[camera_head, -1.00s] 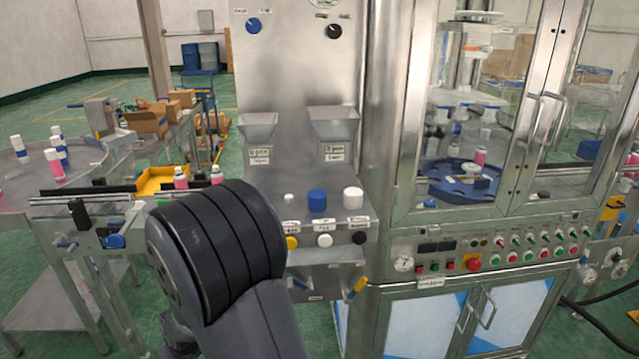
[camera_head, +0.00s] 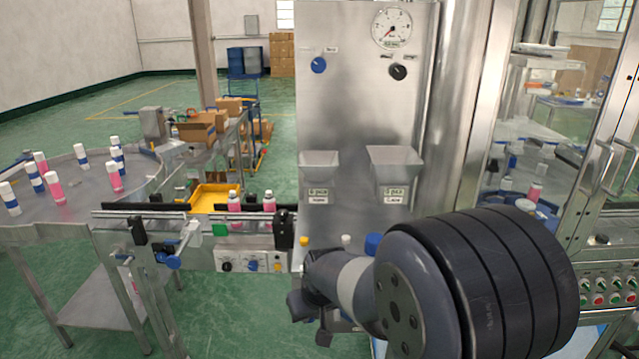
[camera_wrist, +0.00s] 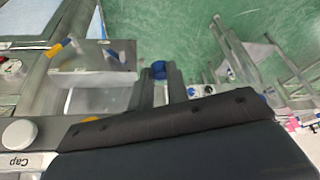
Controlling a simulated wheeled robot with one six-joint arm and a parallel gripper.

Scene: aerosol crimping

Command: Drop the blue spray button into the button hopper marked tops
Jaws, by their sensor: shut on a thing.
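In the wrist view, my gripper (camera_wrist: 161,88) is shut on the small blue spray button (camera_wrist: 158,69), which shows between the fingertips. In the head view, my gripper (camera_head: 312,312) is low at the front of the hopper machine, partly hidden by my arm; the button cannot be made out there. Two metal hoppers are on the machine's front panel: the left hopper (camera_head: 319,166) and the right hopper (camera_head: 396,163). The left one's lower label (camera_head: 318,200) is too small to read surely; the right one's seems to read caps. My gripper is below the left hopper, apart from it.
A white button (camera_head: 346,240) and a blue cap (camera_head: 372,243) stand on the machine's ledge, partly behind my arm. A conveyor with pink bottles (camera_head: 235,205) runs at left, beside a yellow tray (camera_head: 208,198). A round table (camera_head: 92,185) holds several bottles.

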